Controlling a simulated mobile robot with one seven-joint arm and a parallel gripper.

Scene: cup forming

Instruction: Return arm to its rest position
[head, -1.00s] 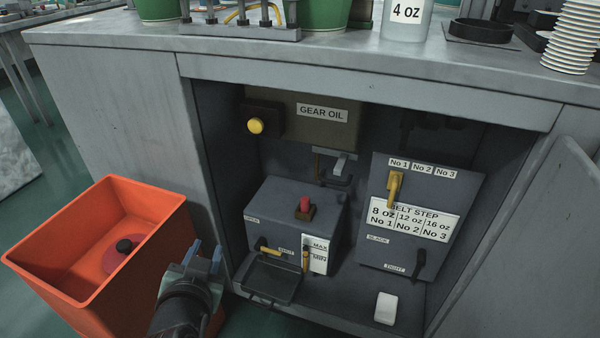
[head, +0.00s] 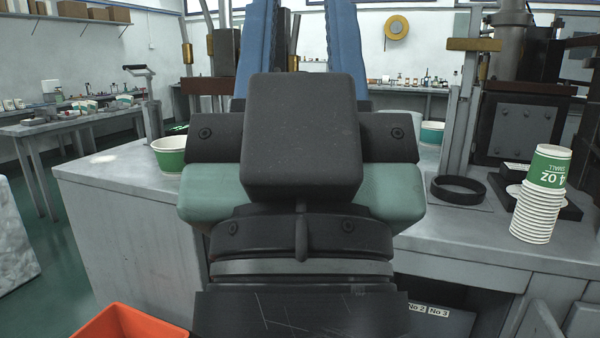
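My gripper (head: 302,32) is raised upright close in front of the head camera and fills the middle of the view. Its two blue fingers point up and stand apart with a clear gap between them, and I see nothing held there. The finger ends run to the top edge of the picture. The gripper's dark body and wrist hide the middle of the workbench and most of the opening below it.
The grey workbench (head: 110,178) lies behind my arm. On it are a green and white tub (head: 170,154), a black ring (head: 458,190) and a stack of paper cups (head: 538,214) at right. An orange bin (head: 125,325) stands at lower left. Floor shows at left.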

